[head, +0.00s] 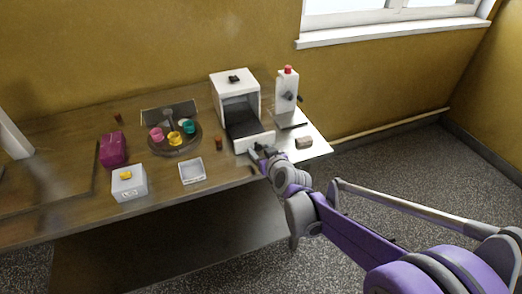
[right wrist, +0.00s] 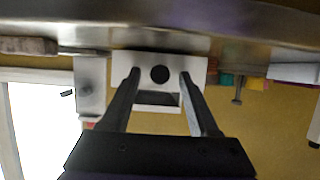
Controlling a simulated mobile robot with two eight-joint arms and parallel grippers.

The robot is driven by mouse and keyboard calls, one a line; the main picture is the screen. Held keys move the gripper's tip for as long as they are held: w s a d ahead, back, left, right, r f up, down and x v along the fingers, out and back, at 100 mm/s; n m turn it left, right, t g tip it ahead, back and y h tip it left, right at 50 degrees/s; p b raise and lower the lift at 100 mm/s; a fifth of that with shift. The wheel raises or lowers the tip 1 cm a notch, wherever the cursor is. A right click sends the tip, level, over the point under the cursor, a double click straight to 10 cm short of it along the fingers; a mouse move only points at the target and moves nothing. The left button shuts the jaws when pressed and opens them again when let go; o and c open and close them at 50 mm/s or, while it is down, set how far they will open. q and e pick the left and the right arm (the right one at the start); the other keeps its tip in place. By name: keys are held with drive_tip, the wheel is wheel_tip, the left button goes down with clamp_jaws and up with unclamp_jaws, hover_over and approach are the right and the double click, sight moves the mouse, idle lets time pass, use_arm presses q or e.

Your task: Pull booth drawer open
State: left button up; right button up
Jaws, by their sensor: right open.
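The booth (head: 223,88) is a white box with a dark open front, standing at the right part of the table's back. Its drawer (head: 240,143) sticks out toward me, with a dark floor and a white front panel. My right gripper (head: 259,150) is at that front panel in the head view. In the right wrist view, which looks upside down, the open fingers (right wrist: 159,74) stand either side of a round black knob (right wrist: 160,74) on the white panel (right wrist: 120,66). I cannot tell whether they touch the knob. My left gripper is out of view.
A white dispenser with a red cap (head: 287,90) and a small brownish block (head: 303,142) stand right of the drawer. Left are a white open tray (head: 192,172), a round tray with coloured cups (head: 179,150), a white box (head: 129,185) and a magenta box (head: 112,151).

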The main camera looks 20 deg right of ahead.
drive_tip(key=p+v, duration=0.1)
drive_tip(key=v, duration=0.9)
drive_tip(key=shift+s+r, duration=0.2)
drive_tip(key=shift+s, duration=0.1)
drive_tip(key=s+a+f+g+p, duration=0.1)
drive_tip(key=s+f+g+p, duration=0.1)
drive_tip(key=s, duration=0.8)
drive_tip(key=s+a+f+g+p, duration=0.1)
drive_tip(key=s+a+g+p, duration=0.1)
drive_tip(key=s+g, duration=0.4)
drive_tip(key=s+p, duration=0.1)
drive_tip(key=s, duration=0.4)
drive_tip(key=shift+s+a+f+p, duration=0.2)
drive_tip(key=shift+s+f+p, duration=0.05)
drive_tip(key=shift+f+p, duration=0.15)
